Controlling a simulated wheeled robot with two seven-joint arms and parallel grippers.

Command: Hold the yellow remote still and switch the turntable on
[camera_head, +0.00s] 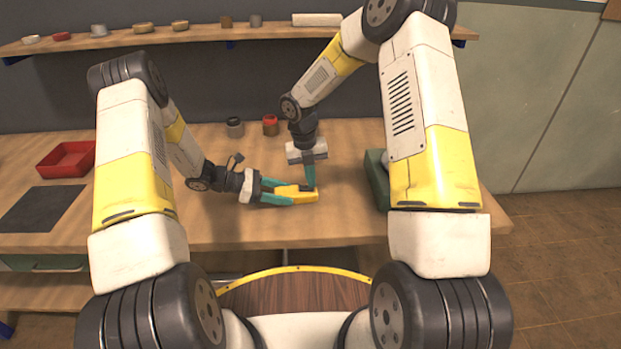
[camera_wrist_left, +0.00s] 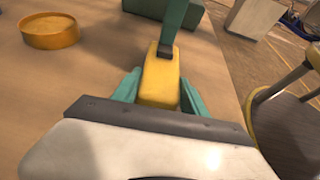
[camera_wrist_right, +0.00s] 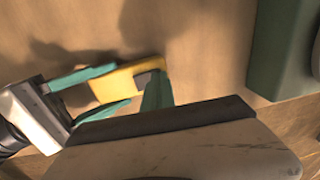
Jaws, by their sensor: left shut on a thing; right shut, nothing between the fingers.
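The yellow remote (camera_head: 302,196) is held low over the wooden table between the teal fingers of my left gripper (camera_head: 288,195). It also shows in the left wrist view (camera_wrist_left: 158,82) and the right wrist view (camera_wrist_right: 115,86). My right gripper (camera_head: 310,182) is shut and empty, pointing down. Its fingertips (camera_wrist_left: 166,46) are at the remote's free end, over or against a dark button (camera_wrist_right: 143,79); I cannot tell whether it is pressed. A round yellow-orange dish-like thing (camera_wrist_left: 50,30) stands on the table in the left wrist view; I cannot tell whether it is the turntable.
A green block (camera_head: 376,180) stands right of the grippers. A grey jar (camera_head: 235,128) and a red jar (camera_head: 270,126) stand at the back. A red tray (camera_head: 68,159) and a dark mat (camera_head: 42,209) are at left. A shelf (camera_head: 205,34) with small items hangs behind.

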